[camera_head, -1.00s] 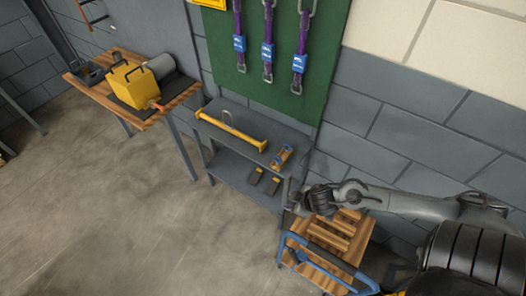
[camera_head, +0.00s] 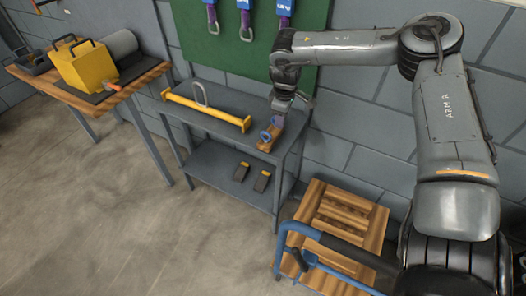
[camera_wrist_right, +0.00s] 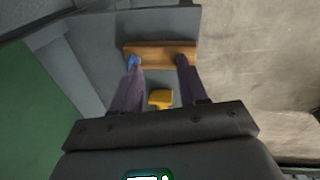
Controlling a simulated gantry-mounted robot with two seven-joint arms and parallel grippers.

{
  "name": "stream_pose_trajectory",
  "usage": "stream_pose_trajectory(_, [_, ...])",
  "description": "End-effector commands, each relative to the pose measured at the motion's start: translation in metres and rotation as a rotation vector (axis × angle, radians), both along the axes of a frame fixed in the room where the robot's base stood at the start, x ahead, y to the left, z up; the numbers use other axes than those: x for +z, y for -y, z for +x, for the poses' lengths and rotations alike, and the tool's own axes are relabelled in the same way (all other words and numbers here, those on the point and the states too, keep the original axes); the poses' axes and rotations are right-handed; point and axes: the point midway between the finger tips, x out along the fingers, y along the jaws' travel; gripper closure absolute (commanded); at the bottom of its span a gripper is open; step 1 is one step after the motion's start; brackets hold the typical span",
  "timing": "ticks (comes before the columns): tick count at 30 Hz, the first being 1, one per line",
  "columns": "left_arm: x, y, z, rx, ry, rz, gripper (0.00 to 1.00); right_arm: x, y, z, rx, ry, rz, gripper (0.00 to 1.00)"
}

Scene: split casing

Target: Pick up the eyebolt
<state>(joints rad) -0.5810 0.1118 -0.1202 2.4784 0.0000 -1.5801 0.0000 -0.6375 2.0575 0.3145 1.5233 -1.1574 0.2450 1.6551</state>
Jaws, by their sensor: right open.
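A wooden block (camera_head: 266,146) stands on the top of the grey shelf, at its right end. A blue ring-shaped eyebolt (camera_head: 265,135) sits on the block, and another blue piece, partly hidden, shows behind it, close under my gripper. My right gripper (camera_head: 279,111) points down over the block. In the right wrist view its two fingers (camera_wrist_right: 159,62) are apart, with the wooden block (camera_wrist_right: 160,53) across their tips. A blue eyebolt (camera_wrist_right: 132,60) shows by the left fingertip. Whether a finger touches it, I cannot tell. My left gripper is out of view.
A yellow beam (camera_head: 205,108) with a grey loop lies on the shelf (camera_head: 225,85) left of the block. Two dark pieces lie on the lower shelf. A wooden-topped cart (camera_head: 345,215) with a blue handle stands at front right. A bench (camera_head: 150,78) with a yellow box stands left.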

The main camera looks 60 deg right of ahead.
Motion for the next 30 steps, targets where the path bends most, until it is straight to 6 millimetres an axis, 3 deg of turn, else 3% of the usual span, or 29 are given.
stream_pose_trajectory(1, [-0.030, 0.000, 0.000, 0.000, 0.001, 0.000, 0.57, -0.005, -0.005, 0.011, -0.032, -0.012, -0.016, 0.57])
stream_pose_trajectory(7, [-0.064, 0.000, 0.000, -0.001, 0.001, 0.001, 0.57, 0.022, -0.033, 0.032, -0.162, -0.045, -0.023, 0.57])
stream_pose_trajectory(14, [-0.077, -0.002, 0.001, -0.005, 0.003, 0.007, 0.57, 0.030, -0.050, 0.039, -0.225, -0.057, -0.020, 0.57])
stream_pose_trajectory(24, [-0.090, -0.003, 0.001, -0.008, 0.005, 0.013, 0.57, -0.009, -0.044, 0.039, -0.228, -0.058, -0.019, 0.57])
stream_pose_trajectory(30, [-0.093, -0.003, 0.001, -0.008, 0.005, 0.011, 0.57, -0.020, -0.041, 0.038, -0.228, -0.057, -0.020, 0.57])
